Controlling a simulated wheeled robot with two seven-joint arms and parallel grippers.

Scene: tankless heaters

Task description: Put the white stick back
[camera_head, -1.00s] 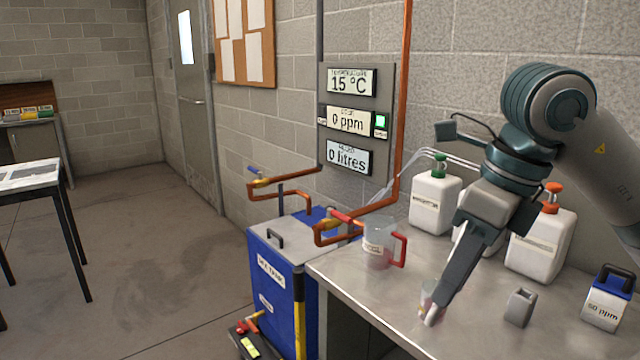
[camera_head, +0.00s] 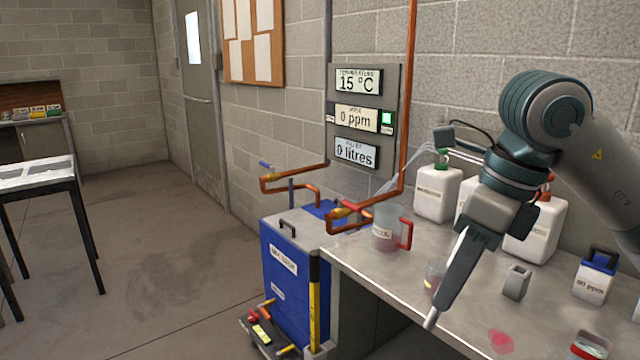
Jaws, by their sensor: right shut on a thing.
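My right gripper (camera_head: 447,300) reaches down over the metal bench, shut on the white stick (camera_head: 431,320). The stick's pale lower end sticks out below the fingers near the bench's front edge; much of it is hidden by the gripper. I cannot tell whether its tip touches the bench. A small grey open-topped holder (camera_head: 516,282) stands on the bench to the right of the gripper and looks empty. A small clear beaker (camera_head: 434,273) stands just behind the fingers, partly hidden. My left gripper is not in view.
A clear jug with red handle (camera_head: 388,232) stands at the bench's left. White bottles (camera_head: 436,195) line the wall, partly behind my arm. A blue-topped 50 ppm box (camera_head: 595,276) and a red-rimmed box (camera_head: 589,346) are at right. A red stain (camera_head: 500,341) marks the bench.

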